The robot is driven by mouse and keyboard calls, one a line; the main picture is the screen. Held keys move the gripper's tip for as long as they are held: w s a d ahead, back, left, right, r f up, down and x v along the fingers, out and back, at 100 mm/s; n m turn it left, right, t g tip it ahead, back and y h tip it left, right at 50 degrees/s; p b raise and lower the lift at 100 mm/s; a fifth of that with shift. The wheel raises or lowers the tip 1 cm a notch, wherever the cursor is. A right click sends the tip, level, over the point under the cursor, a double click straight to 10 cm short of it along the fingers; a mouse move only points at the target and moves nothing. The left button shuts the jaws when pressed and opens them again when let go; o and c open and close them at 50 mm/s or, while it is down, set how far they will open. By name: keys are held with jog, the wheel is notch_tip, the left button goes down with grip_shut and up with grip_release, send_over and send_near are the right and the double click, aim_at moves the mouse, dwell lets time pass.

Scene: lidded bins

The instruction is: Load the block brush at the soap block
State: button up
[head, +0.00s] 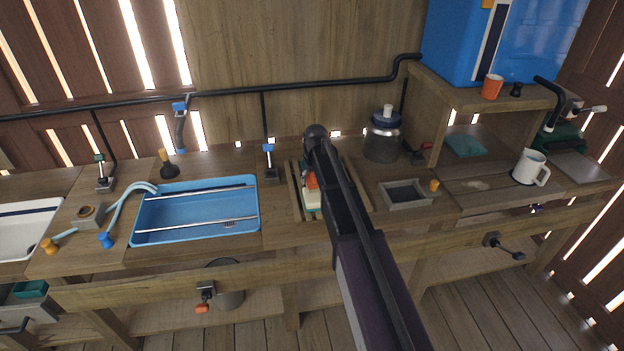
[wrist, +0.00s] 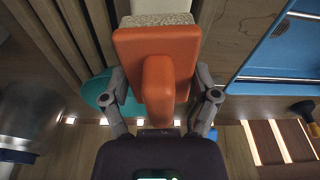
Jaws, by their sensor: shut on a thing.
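My gripper (wrist: 160,95) is shut on the handle of the orange block brush (wrist: 155,50), seen in the wrist view. Pale speckled bristles (wrist: 155,19) show on the brush's far side. A smooth cream block, which looks like the soap block (wrist: 160,5), lies right beyond the bristles; whether they touch I cannot tell. In the head view the orange brush (head: 311,181) shows just left of my arm, with the cream soap block (head: 312,202) close by it on the slatted rack. My arm hides most of my gripper there.
A blue basin (head: 195,208) stands left of the rack (head: 294,190). A metal jar (head: 383,137) and a small grey tray (head: 405,193) are to the right. A teal round thing (wrist: 105,90) lies beside my gripper. A white mug (head: 529,167) stands far right.

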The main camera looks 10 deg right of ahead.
aim_at(313, 186)
jog(key=shift+r+p, duration=1.1)
jog(key=shift+r, duration=0.25)
jog(key=shift+f, duration=0.25)
jog(key=shift+f+b, duration=2.8)
jog(key=shift+b, duration=0.25)
jog(key=shift+f+b, duration=0.55)
dwell(0.5)
jog(key=shift+r, duration=0.1)
jog(key=shift+r+p, duration=3.4)
jog(key=shift+p, duration=0.15)
